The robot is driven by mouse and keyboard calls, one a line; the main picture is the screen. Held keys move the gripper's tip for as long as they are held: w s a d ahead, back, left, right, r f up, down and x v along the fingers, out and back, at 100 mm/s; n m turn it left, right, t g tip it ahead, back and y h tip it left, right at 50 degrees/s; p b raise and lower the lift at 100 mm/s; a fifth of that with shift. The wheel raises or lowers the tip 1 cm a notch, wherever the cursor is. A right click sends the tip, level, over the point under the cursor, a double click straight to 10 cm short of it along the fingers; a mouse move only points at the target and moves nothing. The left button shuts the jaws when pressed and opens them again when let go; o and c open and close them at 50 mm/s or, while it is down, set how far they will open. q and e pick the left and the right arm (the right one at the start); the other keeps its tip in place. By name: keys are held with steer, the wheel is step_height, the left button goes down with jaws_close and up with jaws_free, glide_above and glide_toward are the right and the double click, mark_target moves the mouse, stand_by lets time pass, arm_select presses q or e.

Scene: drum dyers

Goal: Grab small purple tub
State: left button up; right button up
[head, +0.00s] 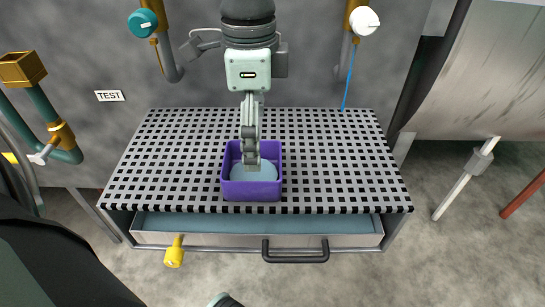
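The small purple tub (235,190) stands on the perforated grey table top, near its front edge and left of the middle. It is open at the top, with a pale blue surface inside. My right gripper is not clearly in view.
The perforated table top (330,165) is otherwise clear. Below it is a drawer with a dark handle (295,258) and a yellow valve (174,252). Pipes with valves (143,22) line the back wall, and a large metal drum (495,80) stands at right.

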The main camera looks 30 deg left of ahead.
mark_target(254, 178)
arm_select(q)
steer(key=shift+s+f, duration=0.25)
steer(key=shift+f, duration=0.8)
steer(key=f, duration=0.2)
steer(key=f+b, duration=0.1)
steer(key=f, duration=0.1)
steer(key=shift+s+a+f, duration=0.2)
steer(key=shift+f, duration=0.4)
steer(key=shift+w, duration=0.1)
steer(key=c, duration=1)
arm_select(e)
steer(key=v, duration=0.2)
steer(key=shift+r, duration=0.3)
arm_select(q)
steer(key=shift+r, duration=0.15)
steer(key=shift+c, duration=0.2)
